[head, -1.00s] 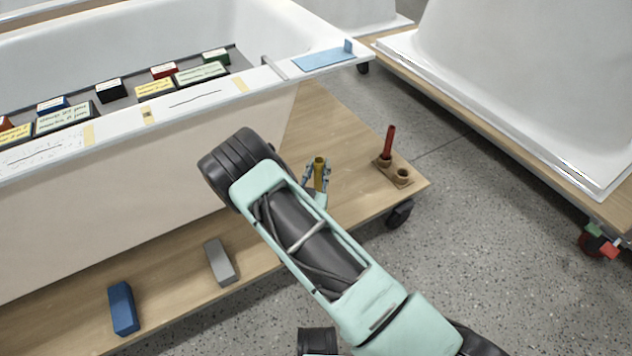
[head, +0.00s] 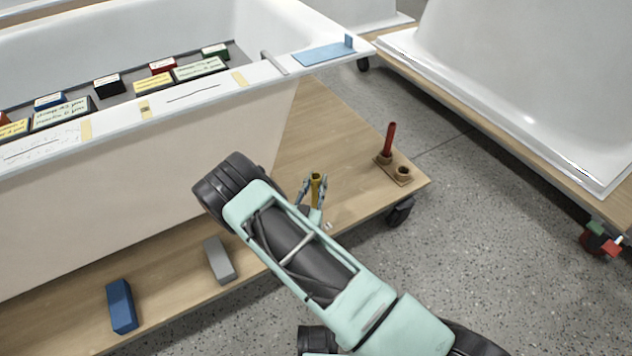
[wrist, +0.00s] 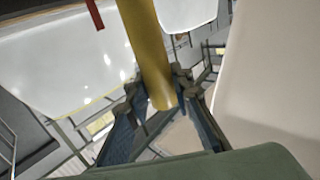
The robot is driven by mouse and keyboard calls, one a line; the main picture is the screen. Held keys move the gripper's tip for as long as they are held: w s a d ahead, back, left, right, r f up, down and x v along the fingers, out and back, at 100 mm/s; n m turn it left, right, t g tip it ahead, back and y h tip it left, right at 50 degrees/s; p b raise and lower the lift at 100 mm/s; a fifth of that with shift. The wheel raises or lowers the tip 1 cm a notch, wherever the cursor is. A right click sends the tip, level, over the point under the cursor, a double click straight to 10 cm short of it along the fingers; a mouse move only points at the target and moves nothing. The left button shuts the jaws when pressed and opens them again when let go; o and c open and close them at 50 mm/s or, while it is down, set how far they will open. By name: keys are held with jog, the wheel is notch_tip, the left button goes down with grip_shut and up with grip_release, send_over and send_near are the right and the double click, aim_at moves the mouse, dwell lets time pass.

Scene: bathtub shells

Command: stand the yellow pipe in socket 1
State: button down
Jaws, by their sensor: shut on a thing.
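The yellow pipe (head: 317,187) is held upright in my gripper (head: 312,192), above the wooden platform, left of the socket block. In the wrist view the pipe (wrist: 148,50) runs down between the fingers of my gripper (wrist: 160,100), which are shut on it. The socket block (head: 393,170) stands at the platform's right corner. A red pipe (head: 389,140) stands upright in its rear socket. The front socket (head: 403,172) is empty. I cannot read any socket number. The pipe's lower end is hidden by my arm in the head view.
A white bathtub shell (head: 150,190) stands on the wooden platform (head: 345,150) to the left. A grey block (head: 218,260) and a blue block (head: 122,306) lie on its front strip. Several labelled boxes lie on a tray in the tub. Another tub stands at right.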

aim_at(315, 205)
jog(key=shift+f+b, duration=1.05)
jog(key=shift+f, duration=1.5)
jog(key=shift+f, duration=2.15)
jog(key=c, duration=1.6)
grip_release()
jog(key=s, duration=0.4)
jog(key=s+a, duration=0.1)
jog(key=s, duration=0.3)
jog(key=s+a, duration=0.1)
jog(key=s, duration=0.2)
jog(key=shift+s+a, duration=0.15)
jog(key=shift+s, duration=0.25)
